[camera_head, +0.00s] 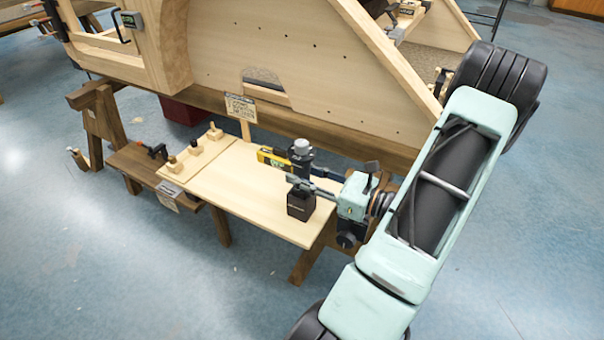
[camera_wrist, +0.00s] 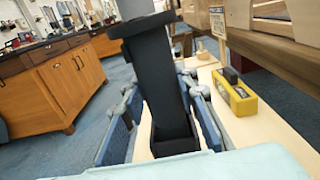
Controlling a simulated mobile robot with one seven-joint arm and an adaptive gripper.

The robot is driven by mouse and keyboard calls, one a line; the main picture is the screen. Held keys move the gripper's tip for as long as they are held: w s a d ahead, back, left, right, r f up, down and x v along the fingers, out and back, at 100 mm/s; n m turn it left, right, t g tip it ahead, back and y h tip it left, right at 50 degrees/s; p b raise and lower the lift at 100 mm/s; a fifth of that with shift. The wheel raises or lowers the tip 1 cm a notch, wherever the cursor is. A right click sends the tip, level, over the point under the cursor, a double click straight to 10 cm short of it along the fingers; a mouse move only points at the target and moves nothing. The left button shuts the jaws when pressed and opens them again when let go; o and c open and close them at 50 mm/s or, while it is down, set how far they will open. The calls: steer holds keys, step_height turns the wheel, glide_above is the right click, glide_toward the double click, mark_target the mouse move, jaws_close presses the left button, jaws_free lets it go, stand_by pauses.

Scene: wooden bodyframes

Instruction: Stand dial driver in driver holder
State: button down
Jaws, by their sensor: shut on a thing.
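The dial driver (camera_head: 302,147) has a grey knob, a wide dark collar and a black body. It stands about upright between the blue-grey fingers of my gripper (camera_head: 310,181), which is shut on it. In the wrist view, its black body (camera_wrist: 157,80) fills the middle between the fingers (camera_wrist: 166,115). The driver holder (camera_head: 300,206) is a small black box on the pale board, directly below the fingers. One finger hides the driver's lower end in the head view, so I cannot tell how deep it sits in the holder.
A yellow tool (camera_head: 274,158) lies on the pale board (camera_head: 240,190), close behind the driver; it also shows in the wrist view (camera_wrist: 238,94). A wooden block rack (camera_head: 196,152) is at the left. A sign (camera_head: 240,107) and large wooden frame (camera_head: 300,50) stand behind. The board's front left is clear.

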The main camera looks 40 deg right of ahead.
steer(key=shift+f+b, duration=0.3)
steer(key=shift+f, duration=0.15)
stand_by(0.3)
steer(key=c, duration=1.5)
jaws_free()
steer(key=shift+o, duration=0.3)
steer(key=shift+f, duration=0.1)
steer(key=shift+s, duration=0.1)
steer(key=v, duration=2.3)
steer(key=shift+d, duration=0.1)
